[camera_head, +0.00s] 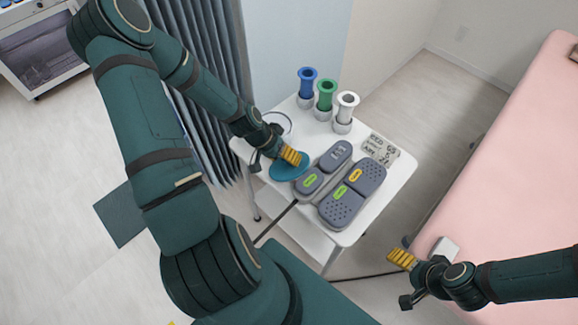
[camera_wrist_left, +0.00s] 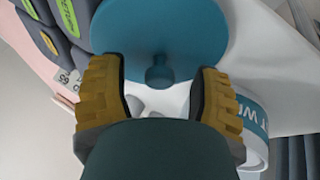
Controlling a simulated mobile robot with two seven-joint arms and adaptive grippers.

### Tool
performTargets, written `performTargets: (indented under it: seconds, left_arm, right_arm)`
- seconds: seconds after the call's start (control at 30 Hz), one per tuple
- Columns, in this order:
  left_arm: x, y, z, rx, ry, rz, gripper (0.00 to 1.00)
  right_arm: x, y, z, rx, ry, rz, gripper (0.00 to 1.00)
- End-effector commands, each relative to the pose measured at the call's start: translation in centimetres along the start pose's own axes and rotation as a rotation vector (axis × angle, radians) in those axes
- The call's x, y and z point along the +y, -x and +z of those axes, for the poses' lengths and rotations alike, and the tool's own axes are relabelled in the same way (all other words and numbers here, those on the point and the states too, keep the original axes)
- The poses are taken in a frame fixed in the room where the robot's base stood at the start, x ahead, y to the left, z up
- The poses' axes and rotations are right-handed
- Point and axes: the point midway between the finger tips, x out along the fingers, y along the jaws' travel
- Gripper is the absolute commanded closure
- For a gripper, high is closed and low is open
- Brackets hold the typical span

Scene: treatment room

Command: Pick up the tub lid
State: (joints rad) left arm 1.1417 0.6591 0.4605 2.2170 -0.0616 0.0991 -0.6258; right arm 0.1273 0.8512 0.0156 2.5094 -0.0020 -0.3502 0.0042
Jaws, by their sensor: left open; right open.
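The tub lid is a round teal disc (camera_head: 282,171) near the left edge of the white table, partly hidden by my left gripper in the head view. In the left wrist view the lid (camera_wrist_left: 160,25) fills the upper middle, with its small round knob (camera_wrist_left: 159,74) pointing toward me. My left gripper (camera_head: 292,157) is open above the lid. In the left wrist view its yellow-padded fingers (camera_wrist_left: 160,95) stand on either side of the knob, apart from it. My right gripper (camera_head: 402,259) is open and empty, off the table's right side.
A grey pedal-like unit (camera_head: 340,190) with green and yellow labels sits right beside the lid. Blue (camera_head: 307,85), green (camera_head: 325,97) and white (camera_head: 345,110) cylinders stand behind. A white tub (camera_wrist_left: 252,120) with lettering is close to the left gripper. A pink bed (camera_head: 520,170) is at right.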

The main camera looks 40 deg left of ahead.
Motion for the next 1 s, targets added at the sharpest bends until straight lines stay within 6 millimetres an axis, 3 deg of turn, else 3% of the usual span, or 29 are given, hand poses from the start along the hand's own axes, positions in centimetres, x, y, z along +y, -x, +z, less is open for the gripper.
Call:
performTargets:
  seconds: [0.33,0.5,0.53,1.0]
  left_arm:
    - [-0.03,-0.67,-0.02,0.001,0.001,-0.002,0.35]
    - [-0.02,-0.66,-0.01,0.000,0.001,-0.001,0.95]
    - [-0.02,-0.66,0.00,0.000,0.001,-0.001,1.00]
    - [0.28,0.04,-0.22,0.001,0.001,-0.002,1.00]
  right_arm:
    - [0.06,-0.15,-0.05,0.002,0.000,0.000,0.12]
    - [0.05,-0.15,-0.05,0.002,0.000,0.000,0.12]
    - [0.05,-0.15,-0.05,0.002,0.000,0.000,0.12]
    - [-0.03,0.10,-0.04,0.001,0.000,0.000,0.12]
